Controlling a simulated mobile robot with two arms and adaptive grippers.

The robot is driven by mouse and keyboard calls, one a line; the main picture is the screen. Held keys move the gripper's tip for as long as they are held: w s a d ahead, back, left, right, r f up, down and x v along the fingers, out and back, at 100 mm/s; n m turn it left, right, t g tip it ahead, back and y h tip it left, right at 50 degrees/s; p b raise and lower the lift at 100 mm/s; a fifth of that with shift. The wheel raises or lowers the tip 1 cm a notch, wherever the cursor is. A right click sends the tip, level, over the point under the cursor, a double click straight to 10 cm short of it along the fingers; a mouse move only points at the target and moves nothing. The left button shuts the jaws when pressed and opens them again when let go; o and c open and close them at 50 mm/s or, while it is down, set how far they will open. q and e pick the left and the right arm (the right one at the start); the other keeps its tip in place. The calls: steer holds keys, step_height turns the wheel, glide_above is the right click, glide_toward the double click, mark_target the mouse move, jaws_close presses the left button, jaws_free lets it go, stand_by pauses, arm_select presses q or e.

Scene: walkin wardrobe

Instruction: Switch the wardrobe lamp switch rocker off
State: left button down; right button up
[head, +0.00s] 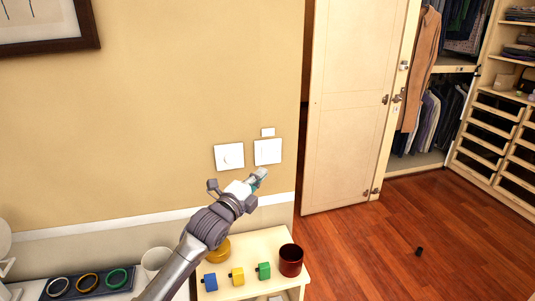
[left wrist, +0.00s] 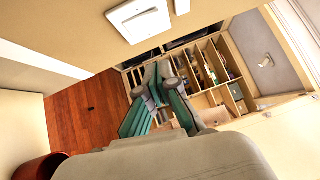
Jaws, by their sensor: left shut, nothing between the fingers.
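Two square white wall plates are side by side on the yellow wall in the head view: a left plate (head: 229,157) and a right switch plate (head: 268,151). A small white tag (head: 268,132) is above the right one. I cannot read which is the wardrobe lamp switch. My left gripper (head: 261,176) is shut and empty, just below the right plate, apart from it as far as I can tell. In the left wrist view a white plate with a rocker (left wrist: 140,18) is at the top, beyond the shut fingers (left wrist: 158,75). My right gripper is not in view.
A small table (head: 243,291) below holds a blue block (head: 210,282), a yellow block (head: 237,276), a green block (head: 264,271) and a dark red cup (head: 291,260). A white door (head: 355,110) and open wardrobe shelves (head: 497,130) are to the right. The wood floor (head: 380,240) is mostly clear.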

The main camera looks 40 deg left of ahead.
mark_target(271, 148)
arm_select(q)
steer(key=w+a+p, duration=0.1)
steer(key=w, duration=0.1)
steer(key=w+a+p, duration=0.1)
steer(key=w, duration=0.2)
steer(key=w+a+r+p, duration=0.1)
steer(key=w, duration=0.2)
steer(key=shift+w+r, duration=0.1)
steer(key=shift+w, duration=0.05)
steer(key=shift+w+a, duration=0.1)
steer(key=shift+a, duration=0.15)
steer(key=shift+w, duration=0.1)
steer(key=shift+w+a+r+p, duration=0.1)
steer(key=shift+a+r+p, duration=0.1)
steer(key=shift+r+p, duration=0.3)
steer(key=shift+d+f, duration=0.1)
steer(key=shift+f, duration=0.35)
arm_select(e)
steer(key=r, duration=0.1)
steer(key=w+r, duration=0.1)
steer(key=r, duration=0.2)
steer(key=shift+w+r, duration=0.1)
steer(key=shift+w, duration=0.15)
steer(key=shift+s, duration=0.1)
